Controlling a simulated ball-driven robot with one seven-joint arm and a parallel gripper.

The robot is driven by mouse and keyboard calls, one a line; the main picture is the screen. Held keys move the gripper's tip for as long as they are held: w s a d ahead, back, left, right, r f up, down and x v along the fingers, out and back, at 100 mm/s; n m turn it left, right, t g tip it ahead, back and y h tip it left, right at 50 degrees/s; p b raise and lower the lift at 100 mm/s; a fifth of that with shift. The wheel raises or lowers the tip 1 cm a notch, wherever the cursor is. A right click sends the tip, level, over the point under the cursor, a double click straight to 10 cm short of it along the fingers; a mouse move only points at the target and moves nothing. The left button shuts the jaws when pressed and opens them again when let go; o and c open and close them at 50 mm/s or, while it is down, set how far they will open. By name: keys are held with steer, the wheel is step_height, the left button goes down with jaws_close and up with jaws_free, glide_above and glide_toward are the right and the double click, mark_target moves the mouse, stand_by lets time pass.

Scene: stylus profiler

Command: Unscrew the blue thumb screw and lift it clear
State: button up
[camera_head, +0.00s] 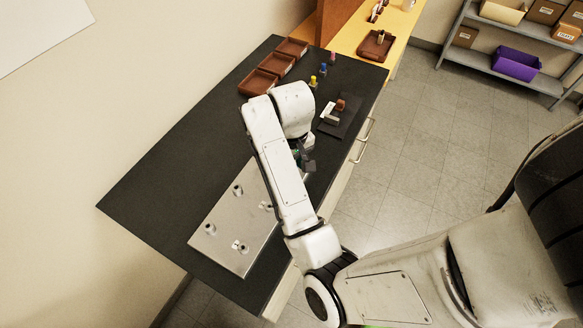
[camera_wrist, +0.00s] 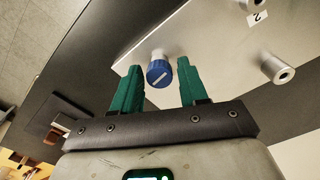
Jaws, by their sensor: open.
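The blue thumb screw (camera_wrist: 160,74) shows in the wrist view. It has a knurled blue head with a pale slot line, and a pale shank joins it to the silver plate (camera_wrist: 205,35). My gripper (camera_wrist: 159,65) has two green fingers, open, one on each side of the screw head with a gap on both sides. I cannot tell how deep the head sits between the fingertips. In the head view my gripper (camera_head: 304,160) is partly hidden by my arm, over the right edge of the silver plate (camera_head: 222,218). The screw is not visible there.
The plate bears several metal posts; one post (camera_wrist: 278,68) shows in the wrist view. A dark slab with small blocks (camera_head: 345,127) lies farther along the black bench (camera_head: 170,165). Brown trays (camera_head: 258,83) and small coloured pieces (camera_head: 323,69) stand at its far end.

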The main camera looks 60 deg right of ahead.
steer(key=m, duration=0.5)
steer(key=shift+f+m+b, duration=0.1)
steer(key=shift+m+b, duration=0.2)
steer(key=shift+b, duration=0.1)
steer(key=m, duration=0.3)
steer(key=shift+b, duration=0.3)
steer(key=m+b, duration=0.2)
steer(key=m, duration=0.4)
steer(key=shift+w+f+b, duration=0.1)
steer(key=shift+f+b, duration=0.05)
steer(key=shift+b, duration=0.2)
steer(key=m+b, duration=0.1)
steer(key=m, duration=0.1)
steer(key=shift+m, duration=0.4)
steer(key=shift+d+r+m, duration=0.1)
steer(key=shift+r+m, duration=0.15)
steer(key=shift+m, duration=0.15)
